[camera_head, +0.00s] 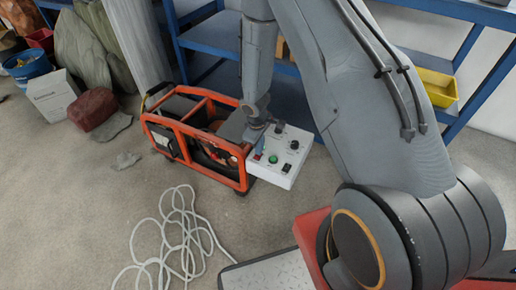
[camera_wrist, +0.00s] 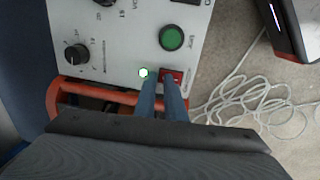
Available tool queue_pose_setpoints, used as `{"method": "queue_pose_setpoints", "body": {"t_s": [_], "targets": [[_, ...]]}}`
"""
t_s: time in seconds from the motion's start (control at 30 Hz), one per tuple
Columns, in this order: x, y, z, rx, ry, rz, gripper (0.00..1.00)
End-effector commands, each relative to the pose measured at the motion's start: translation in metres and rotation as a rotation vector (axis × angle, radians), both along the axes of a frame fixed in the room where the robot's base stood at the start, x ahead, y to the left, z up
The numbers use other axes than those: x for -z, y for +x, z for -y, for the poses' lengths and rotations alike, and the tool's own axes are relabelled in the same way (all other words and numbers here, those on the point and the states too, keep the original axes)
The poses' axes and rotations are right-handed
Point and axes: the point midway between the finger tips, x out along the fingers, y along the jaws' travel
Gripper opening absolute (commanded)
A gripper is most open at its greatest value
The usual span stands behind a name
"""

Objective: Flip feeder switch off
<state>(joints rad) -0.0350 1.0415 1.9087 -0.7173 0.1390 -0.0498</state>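A white control panel (camera_head: 283,157) with knobs, a green round button (camera_head: 273,159) and switches sits at the right end of an orange-framed machine. In the wrist view a red rocker switch (camera_wrist: 171,76) lies on the panel's edge beside a small lit white lamp (camera_wrist: 143,72). I cannot read its label or tell its position. My gripper (camera_wrist: 159,84) is over this edge, its two blue fingers close together with nothing seen between them. The right fingertip overlaps the red switch and partly hides it; I cannot tell whether it touches. The left fingertip is just below the lamp.
The orange machine frame (camera_head: 205,174) stands on the concrete floor. A white coiled cable (camera_head: 172,240) lies in front of it. Blue shelving (camera_head: 212,38) stands behind, with a yellow bin (camera_head: 437,88) at right. A black knob (camera_wrist: 76,54) and green button (camera_wrist: 171,38) are near my fingers.

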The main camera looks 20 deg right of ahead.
Motion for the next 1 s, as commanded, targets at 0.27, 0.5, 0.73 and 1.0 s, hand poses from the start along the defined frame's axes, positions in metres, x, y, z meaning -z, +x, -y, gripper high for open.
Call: {"method": "queue_pose_setpoints", "body": {"t_s": [0.27,0.5,0.73,1.0], "targets": [[0.012,-0.001,0.001,0.003,0.006,-0.004,0.0],[0.013,-0.004,-0.006,-0.001,0.006,-0.004,0.0],[0.012,-0.012,-0.014,-0.004,0.007,-0.005,0.0],[0.01,-0.016,-0.02,-0.011,0.007,-0.007,0.0]]}}
